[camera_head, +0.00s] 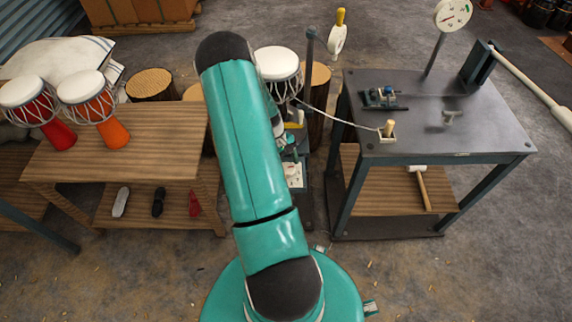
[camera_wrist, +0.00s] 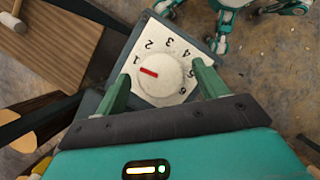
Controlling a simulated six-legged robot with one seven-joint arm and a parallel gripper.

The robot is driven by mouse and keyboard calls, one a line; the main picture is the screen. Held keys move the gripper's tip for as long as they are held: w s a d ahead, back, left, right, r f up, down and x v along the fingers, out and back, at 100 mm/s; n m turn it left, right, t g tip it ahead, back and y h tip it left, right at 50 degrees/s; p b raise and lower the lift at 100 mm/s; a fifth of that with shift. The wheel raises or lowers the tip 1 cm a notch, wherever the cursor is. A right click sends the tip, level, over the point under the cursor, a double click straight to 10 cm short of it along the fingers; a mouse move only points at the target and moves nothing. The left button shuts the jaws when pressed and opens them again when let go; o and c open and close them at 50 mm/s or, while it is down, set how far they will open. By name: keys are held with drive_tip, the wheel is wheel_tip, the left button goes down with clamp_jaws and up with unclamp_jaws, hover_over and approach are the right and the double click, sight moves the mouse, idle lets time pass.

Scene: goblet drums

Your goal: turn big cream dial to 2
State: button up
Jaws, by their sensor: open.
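The big cream dial (camera_wrist: 160,77) is a round knob on a pale plate (camera_wrist: 143,43) with numbers 1 to 6 around it. Its red mark points left, close to the 1 and slightly below it in the wrist view. My gripper (camera_wrist: 161,71) is open, with one finger on each side of the knob. Gaps show between the fingers and the knob; contact is not visible. In the head view, a pale numbered plate (camera_head: 294,174) shows just right of my arm. My arm hides much of that area, and the gripper cannot be made out there.
A dark metal table (camera_head: 440,120) stands to the right, with a mallet (camera_head: 420,184) on its lower shelf. A wooden bench (camera_head: 150,140) with goblet drums stands to the left. A thin post (camera_head: 310,80) rises beside the dial stand. Open floor lies in front.

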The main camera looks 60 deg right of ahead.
drive_tip(key=shift+c, duration=0.2)
drive_tip(key=c, duration=0.9)
drive_tip(key=shift+c, duration=0.2)
drive_tip(key=shift+m, duration=0.3)
drive_tip(key=m+y, duration=0.1)
drive_tip(key=m, duration=0.2)
drive_tip(key=shift+d+t, duration=0.15)
drive_tip(key=shift+t, duration=0.15)
drive_tip(key=shift+s+m+t+y, duration=0.1)
drive_tip(key=shift+m+t+y, duration=0.5)
drive_tip(key=shift+m, duration=1.5)
drive_tip(key=o, duration=1)
